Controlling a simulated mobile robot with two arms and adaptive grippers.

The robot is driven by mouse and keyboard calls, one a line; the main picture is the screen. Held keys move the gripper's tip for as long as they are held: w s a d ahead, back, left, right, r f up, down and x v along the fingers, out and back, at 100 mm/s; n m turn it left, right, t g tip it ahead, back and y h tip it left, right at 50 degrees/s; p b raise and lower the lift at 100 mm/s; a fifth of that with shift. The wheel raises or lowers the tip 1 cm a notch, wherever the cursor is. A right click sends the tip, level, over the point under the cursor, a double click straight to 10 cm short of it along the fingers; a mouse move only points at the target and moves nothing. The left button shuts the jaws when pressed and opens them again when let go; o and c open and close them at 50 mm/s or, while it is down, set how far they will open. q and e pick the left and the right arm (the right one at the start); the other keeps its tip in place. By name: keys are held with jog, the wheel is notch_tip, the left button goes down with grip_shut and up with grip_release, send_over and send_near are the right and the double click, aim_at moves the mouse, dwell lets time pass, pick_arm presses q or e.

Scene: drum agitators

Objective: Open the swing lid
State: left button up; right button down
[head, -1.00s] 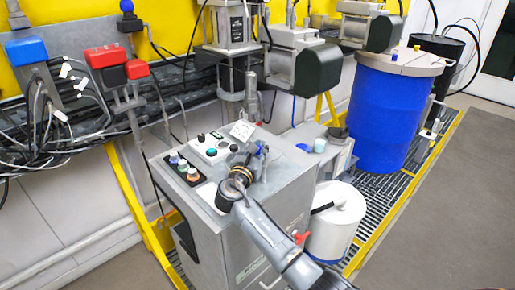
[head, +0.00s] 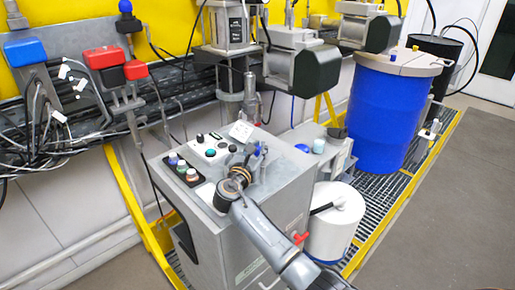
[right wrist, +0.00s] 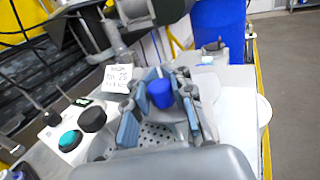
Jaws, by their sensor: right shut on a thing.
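My right gripper (right wrist: 160,100) is at the top of the grey cabinet (head: 255,235), with its blue-padded fingers on both sides of a blue knob (right wrist: 160,93). It is shut on this knob. Below the knob, a perforated grey surface (right wrist: 157,134) shows between the fingers. In the head view my right gripper (head: 252,160) hides much of the knob and the area around it. I cannot make out the lid's edges or tell how far it stands open. My left gripper is not in view.
Left of my right gripper is a button panel (head: 212,150) with a small white sign (head: 241,131). A grey and black motor unit (head: 298,65) hangs behind. A white drum (head: 333,220) stands right of the cabinet, and a blue drum (head: 388,120) farther back. Floor is free at right.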

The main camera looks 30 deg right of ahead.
jog(key=shift+s+f, duration=0.15)
jog(key=shift+f, duration=0.3)
jog(key=c, duration=1.3)
grip_release()
jog(key=shift+s+r, duration=0.1)
jog(key=shift+o, duration=0.8)
jog(key=shift+s+d+r, duration=0.1)
jog(key=shift+s+r, duration=0.05)
jog(key=shift+r, duration=0.15)
jog(key=shift+a, duration=0.2)
jog(key=v, duration=1.1)
jog(key=shift+s+a, duration=0.2)
jog(key=shift+s, duration=0.15)
